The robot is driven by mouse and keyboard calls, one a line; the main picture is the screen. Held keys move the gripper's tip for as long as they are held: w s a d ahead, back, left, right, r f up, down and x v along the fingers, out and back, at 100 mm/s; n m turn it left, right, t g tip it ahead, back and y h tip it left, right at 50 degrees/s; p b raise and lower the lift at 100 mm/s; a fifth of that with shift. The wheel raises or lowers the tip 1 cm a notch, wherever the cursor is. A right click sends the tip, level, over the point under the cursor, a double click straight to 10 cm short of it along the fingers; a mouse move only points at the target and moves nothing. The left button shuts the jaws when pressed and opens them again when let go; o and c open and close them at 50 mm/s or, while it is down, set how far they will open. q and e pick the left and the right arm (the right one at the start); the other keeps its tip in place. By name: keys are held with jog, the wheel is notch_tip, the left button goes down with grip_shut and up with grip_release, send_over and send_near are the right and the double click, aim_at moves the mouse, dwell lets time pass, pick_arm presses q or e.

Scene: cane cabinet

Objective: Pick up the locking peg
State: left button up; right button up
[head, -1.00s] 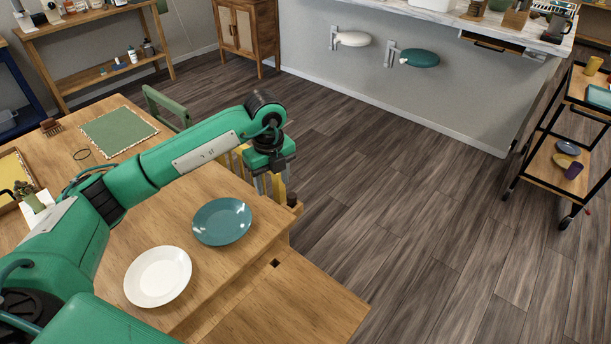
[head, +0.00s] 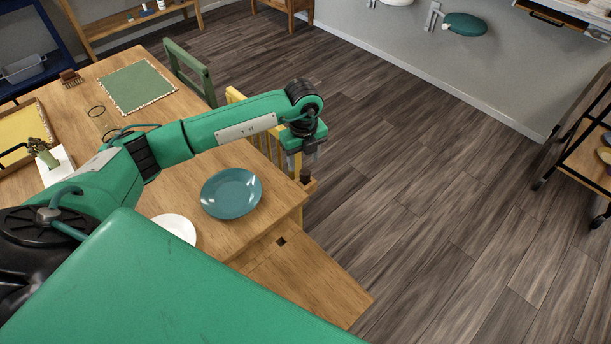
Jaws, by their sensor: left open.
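My left gripper (head: 294,165) is open and points down just left of the brown piece in the head view. I cannot tell whether its fingers touch or straddle it. The gripper body hides some of the area behind it. My right gripper is not in view.
A teal plate (head: 231,193) and a partly hidden white plate (head: 176,227) lie on the table. A lowered table leaf (head: 305,280) has a square hole. A yellow chair (head: 263,135) and a green chair (head: 190,68) stand beyond. Open floor lies right.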

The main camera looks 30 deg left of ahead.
aim_at(305, 171)
pick_arm(q)
jog(key=f, duration=0.3)
jog(key=f+p, duration=0.1)
jog(key=f, duration=0.1)
jog(key=shift+d, duration=0.25)
jog(key=c, duration=0.9)
jog(key=shift+c, duration=0.7)
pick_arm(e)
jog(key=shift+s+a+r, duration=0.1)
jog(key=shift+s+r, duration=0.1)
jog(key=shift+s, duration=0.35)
